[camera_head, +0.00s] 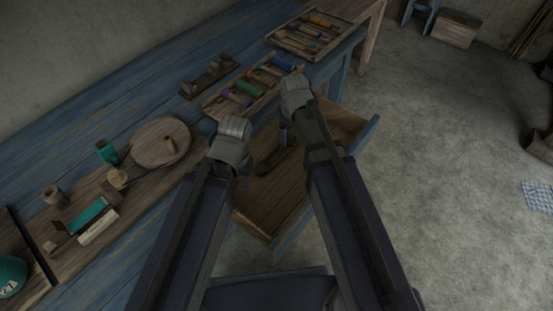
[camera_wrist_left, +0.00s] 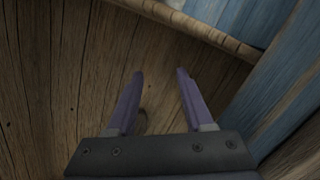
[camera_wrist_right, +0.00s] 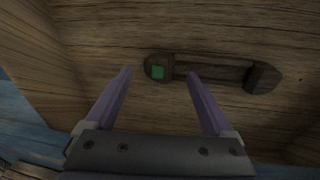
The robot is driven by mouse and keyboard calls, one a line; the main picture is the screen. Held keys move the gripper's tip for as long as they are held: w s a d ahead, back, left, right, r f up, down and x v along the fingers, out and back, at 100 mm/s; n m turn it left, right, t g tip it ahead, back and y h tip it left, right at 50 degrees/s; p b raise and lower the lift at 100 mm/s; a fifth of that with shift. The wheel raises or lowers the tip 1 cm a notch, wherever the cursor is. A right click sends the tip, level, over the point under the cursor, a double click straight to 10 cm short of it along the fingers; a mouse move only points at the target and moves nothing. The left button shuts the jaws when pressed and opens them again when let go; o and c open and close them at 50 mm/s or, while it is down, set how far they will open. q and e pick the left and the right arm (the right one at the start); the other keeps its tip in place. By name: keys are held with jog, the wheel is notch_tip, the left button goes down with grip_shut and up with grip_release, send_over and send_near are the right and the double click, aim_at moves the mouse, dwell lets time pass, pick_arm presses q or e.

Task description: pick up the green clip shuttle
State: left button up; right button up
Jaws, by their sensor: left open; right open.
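The green clip shuttle (camera_wrist_right: 213,75) is a dark wooden boat shape with a green square at its left end in the right wrist view. It lies flat on the floor of an open wooden drawer, and part of it shows in the head view (camera_head: 268,164) between my arms. My right gripper (camera_wrist_right: 158,75) is open and empty above the drawer; its fingers appear on the near side of the shuttle's green end, apart from it. My left gripper (camera_wrist_left: 158,72) is open and empty over bare drawer wood. In the head view both grippers' fingers are mostly hidden by my wrists.
The drawer (camera_head: 259,221) has raised walls close around both grippers. The blue workbench (camera_head: 139,96) behind holds a tray of colored spools (camera_head: 216,108), a tool tray (camera_head: 274,41), a round wooden board (camera_head: 150,150) and several small items. Open floor lies right.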

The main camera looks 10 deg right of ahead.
pick_arm(q)
notch_tip(320, 180, down, 3)
jog(key=shift+r+b, duration=0.2)
jog(key=shift+b, duration=0.6)
pick_arm(e)
jog(key=f, duration=0.2)
jog(key=shift+w+d+f, duration=0.1)
jog(key=shift+w+f, duration=0.1)
jog(key=shift+f, duration=0.1)
pick_arm(q)
jog(key=shift+r, duration=0.1)
pick_arm(e)
jog(key=shift+r, duration=0.1)
grip_shut()
